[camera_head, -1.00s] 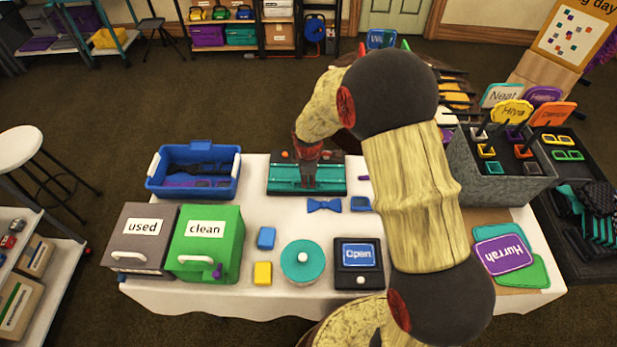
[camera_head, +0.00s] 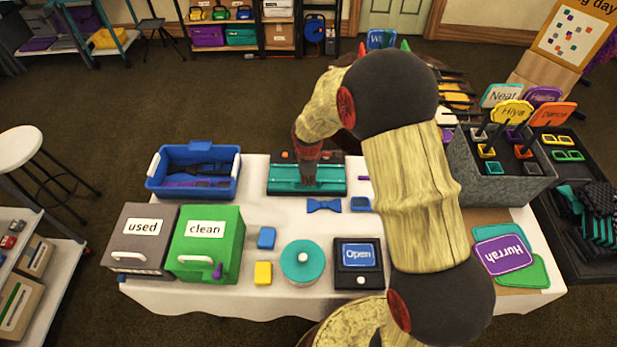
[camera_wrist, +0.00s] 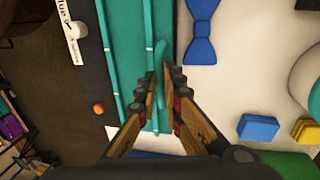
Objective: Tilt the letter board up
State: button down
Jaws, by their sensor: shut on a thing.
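The letter board (camera_head: 280,188) appears to be the teal panel with thin rails in a dark frame at the back middle of the white table. It lies about flat. In the wrist view, the teal board (camera_wrist: 125,50) runs up and down the picture, with a curved teal handle (camera_wrist: 160,60) on its edge nearest the table middle. My gripper (camera_head: 308,183) is over the board's front part. In the wrist view, my gripper (camera_wrist: 164,92) has its fingers on both sides of the handle and is shut on it. The fingers partly hide the handle's lower end.
A blue bow tie (camera_head: 324,205) lies just in front of the board. A blue bin (camera_head: 152,183) stands to its left, a grey holder with signs (camera_head: 500,185) to the right. The used box (camera_head: 138,235), clean box (camera_head: 205,245) and teal round lid (camera_head: 302,262) stand nearer the front.

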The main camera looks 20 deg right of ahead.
jog(key=p, duration=0.2)
jog(key=r+p, duration=0.1)
jog(key=shift+w+d+r+g+p, duration=0.1)
jog(key=shift+w+r+g+p, duration=0.1)
jog(key=shift+w+g+p, duration=0.2)
jog(key=shift+w+d+r+g+y+p, duration=0.15)
jog(key=shift+w+r+g+y+p, duration=0.3)
jog(key=shift+p, duration=0.6)
jog(key=w+g+p, duration=0.1)
jog(key=r+g+p, duration=0.1)
jog(key=p, duration=0.1)
jog(key=shift+w+d+g+y, duration=0.25)
jog(key=shift+w+d, duration=0.05)
jog(key=shift+w, duration=0.1)
jog(key=shift+w+d+r, duration=0.2)
jog(key=shift+w+r, duration=0.1)
jog(key=shift+w, duration=0.2)
jog(key=c, duration=2)
grip_release()
jog(key=shift+w+f, duration=0.1)
jog(key=shift+w, duration=0.05)
jog(key=shift+o, duration=0.4)
